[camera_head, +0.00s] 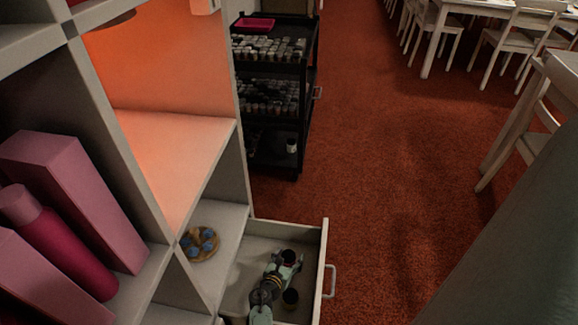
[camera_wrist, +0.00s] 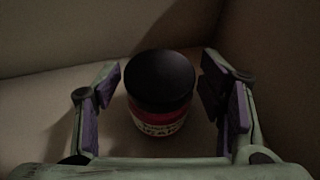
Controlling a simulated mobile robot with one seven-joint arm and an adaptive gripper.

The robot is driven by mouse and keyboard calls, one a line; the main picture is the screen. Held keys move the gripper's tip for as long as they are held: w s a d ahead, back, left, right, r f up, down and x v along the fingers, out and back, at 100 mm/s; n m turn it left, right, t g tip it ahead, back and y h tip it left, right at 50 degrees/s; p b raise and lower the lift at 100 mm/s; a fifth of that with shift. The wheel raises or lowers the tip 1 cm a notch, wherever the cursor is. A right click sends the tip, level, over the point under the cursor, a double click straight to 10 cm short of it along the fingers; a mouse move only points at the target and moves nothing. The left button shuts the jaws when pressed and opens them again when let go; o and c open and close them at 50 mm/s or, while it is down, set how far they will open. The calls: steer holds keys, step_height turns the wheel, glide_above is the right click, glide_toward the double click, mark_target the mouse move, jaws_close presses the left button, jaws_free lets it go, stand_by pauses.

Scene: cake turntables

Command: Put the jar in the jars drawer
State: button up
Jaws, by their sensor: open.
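The jar (camera_wrist: 160,85) has a black lid, a red band and a white label with dark print. It stands upright on the drawer floor near a corner. My gripper (camera_wrist: 168,92) is open, with one finger on each side of the jar and a visible gap to both. In the head view my gripper (camera_head: 288,262) reaches down into the open drawer (camera_head: 258,243), with a dark lid (camera_head: 289,256) between its fingers. The jar's lower part is hidden there.
The drawer has a metal handle (camera_head: 329,282). Shelves left hold pink boxes (camera_head: 75,190) and a plate (camera_head: 199,244). A black cart (camera_head: 273,60) with several small containers stands behind.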

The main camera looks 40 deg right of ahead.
steer(key=shift+r, duration=0.1)
steer(key=shift+a+r, duration=0.15)
steer(key=p+v, duration=0.2)
steer(key=v, duration=0.9)
steer(key=shift+s+a, duration=0.2)
steer(key=shift+a, duration=0.15)
steer(key=shift+w, duration=0.1)
